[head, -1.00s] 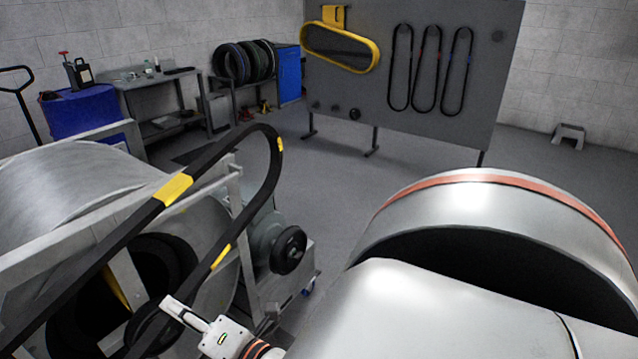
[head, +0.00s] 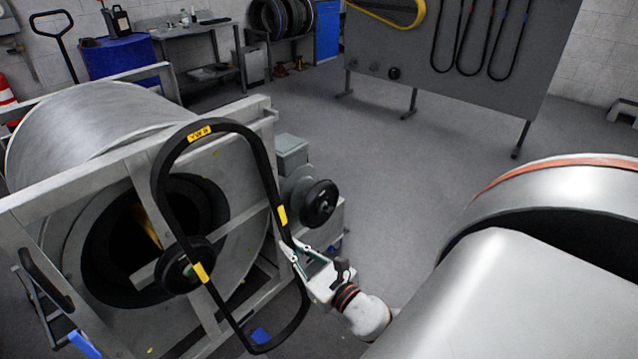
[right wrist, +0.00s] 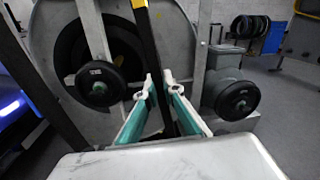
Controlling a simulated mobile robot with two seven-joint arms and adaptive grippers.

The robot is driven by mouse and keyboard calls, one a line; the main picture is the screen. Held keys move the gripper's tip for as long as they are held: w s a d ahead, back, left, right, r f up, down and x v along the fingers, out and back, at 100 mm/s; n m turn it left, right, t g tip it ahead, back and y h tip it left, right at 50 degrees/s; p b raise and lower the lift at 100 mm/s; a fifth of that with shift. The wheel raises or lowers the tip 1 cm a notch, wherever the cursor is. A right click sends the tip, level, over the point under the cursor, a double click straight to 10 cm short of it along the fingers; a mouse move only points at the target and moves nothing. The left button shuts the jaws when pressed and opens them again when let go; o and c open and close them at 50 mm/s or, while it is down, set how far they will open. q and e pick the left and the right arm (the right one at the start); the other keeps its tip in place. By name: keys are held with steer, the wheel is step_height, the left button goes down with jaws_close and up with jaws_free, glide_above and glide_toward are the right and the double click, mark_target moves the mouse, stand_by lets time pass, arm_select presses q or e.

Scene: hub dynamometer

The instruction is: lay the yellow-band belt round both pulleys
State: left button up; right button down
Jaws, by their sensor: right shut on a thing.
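The black yellow-band belt (head: 262,160) is a long upright loop in the head view. My right gripper (head: 296,250) is shut on its right strand. The drum pulley (head: 178,268) is black, in front of the drum's dark opening; the belt's left strand crosses in front of its right edge. The motor pulley (head: 319,203) is black and lies to the right of the loop, apart from it. In the right wrist view the held belt strand (right wrist: 147,38) runs between my fingers (right wrist: 160,82), between the drum pulley (right wrist: 99,84) and motor pulley (right wrist: 238,100). Whether belt and drum pulley touch is unclear.
The drum's grey frame (head: 140,138) surrounds the pulley area. A grey board (head: 455,95) with hanging belts stands behind on the right. A workbench (head: 205,72) and blue barrel (head: 122,56) are at the back. The floor between motor and board is clear.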

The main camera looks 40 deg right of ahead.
steer(key=w+d+f+n+y+b, duration=0.2)
steer(key=d+f+n+b, duration=0.35)
steer(key=d+n, duration=0.8)
arm_select(q)
steer(key=shift+w+d+f+b, duration=0.1)
steer(key=shift+f+b, duration=0.55)
steer(key=shift+f, duration=0.5)
steer(key=shift+d+f+b, duration=0.1)
steer(key=shift+f+b, duration=0.5)
steer(key=shift+f, duration=0.55)
arm_select(e)
steer(key=w+a, duration=0.1)
steer(key=w, duration=0.9)
steer(key=w+a+f+n, duration=0.1)
steer(key=w+a, duration=0.1)
steer(key=w, duration=0.8)
steer(key=shift+w+f, duration=0.15)
steer(key=shift+f, duration=0.15)
